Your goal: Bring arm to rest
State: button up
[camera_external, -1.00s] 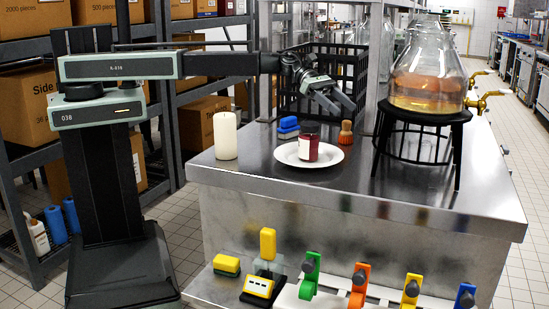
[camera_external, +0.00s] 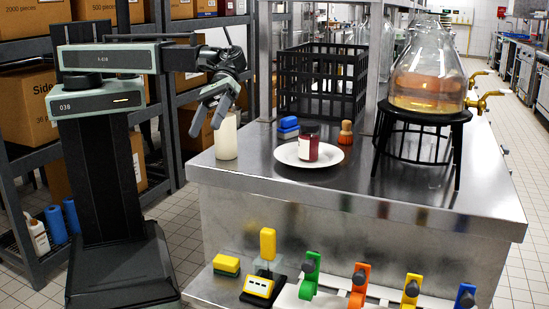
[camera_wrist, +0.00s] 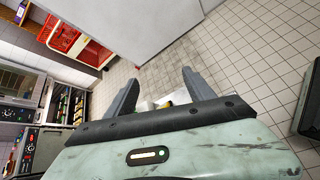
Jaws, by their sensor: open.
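My gripper (camera_external: 206,119) is in the external view at the left end of the steel counter, just left of and in front of the top of the white candle (camera_external: 226,140). Its fingers point down and are empty. In the wrist view my gripper (camera_wrist: 157,92) shows its two fingers spread apart, with floor tiles and a small bit of white and yellow between them. I cannot tell whether a finger touches the candle.
Boxed shelves stand behind my arm.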

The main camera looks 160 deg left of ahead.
jog(key=s+d+f+m+g+y+b, duration=0.1)
jog(key=d+f+m, duration=0.4)
jog(key=d, duration=0.6)
jog(key=s+d+f+m+g+y+b, duration=0.1)
jog(key=s+d+f+m+g+y, duration=0.2)
jog(key=d+m, duration=0.7)
jog(key=s+d+f+m+g+y+b, duration=0.2)
jog(key=d+f+m+g, duration=0.3)
jog(key=d, duration=0.8)
jog(key=f+m, duration=0.1)
jog(key=m, duration=0.2)
jog(key=shift+f+y, duration=0.4)
